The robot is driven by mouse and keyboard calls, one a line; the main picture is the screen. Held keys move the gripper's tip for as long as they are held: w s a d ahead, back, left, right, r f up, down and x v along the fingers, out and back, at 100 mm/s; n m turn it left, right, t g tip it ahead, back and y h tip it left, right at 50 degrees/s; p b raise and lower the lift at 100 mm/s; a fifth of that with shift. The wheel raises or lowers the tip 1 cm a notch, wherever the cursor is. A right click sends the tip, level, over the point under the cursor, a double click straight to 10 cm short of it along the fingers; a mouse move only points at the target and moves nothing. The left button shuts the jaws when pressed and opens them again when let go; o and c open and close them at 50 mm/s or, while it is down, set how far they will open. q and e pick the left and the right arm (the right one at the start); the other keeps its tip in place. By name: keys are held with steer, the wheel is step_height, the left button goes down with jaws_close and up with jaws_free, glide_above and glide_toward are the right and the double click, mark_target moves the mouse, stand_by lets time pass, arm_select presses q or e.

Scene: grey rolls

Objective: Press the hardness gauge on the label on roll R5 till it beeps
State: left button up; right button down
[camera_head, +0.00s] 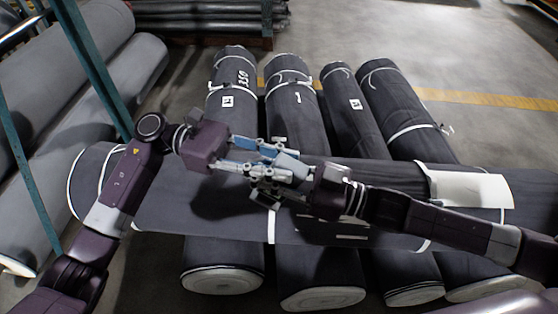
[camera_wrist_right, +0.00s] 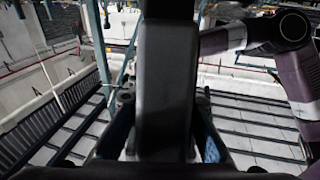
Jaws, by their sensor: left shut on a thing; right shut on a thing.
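My left gripper (camera_head: 284,156) reaches in from the left and my right gripper (camera_head: 258,177) from the right; their fingers overlap above the crosswise dark roll (camera_head: 190,205). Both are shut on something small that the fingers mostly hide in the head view. In the right wrist view, a dark grey block (camera_wrist_right: 165,85), apparently the gauge, stands between the blue-sided fingers of my right gripper (camera_wrist_right: 165,140). Small white labels (camera_head: 227,101) and (camera_head: 356,104) sit on two lengthwise rolls. Their print is too small to read, so I cannot tell which roll is R5.
Several dark rolls (camera_head: 410,110) lie side by side under the crosswise roll. A white sheet (camera_head: 470,189) lies over its right part. The floor (camera_head: 460,60) at upper right is clear.

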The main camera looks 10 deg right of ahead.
arm_select(q)
jaws_close()
arm_select(e)
steer(key=c, duration=1.6)
jaws_free()
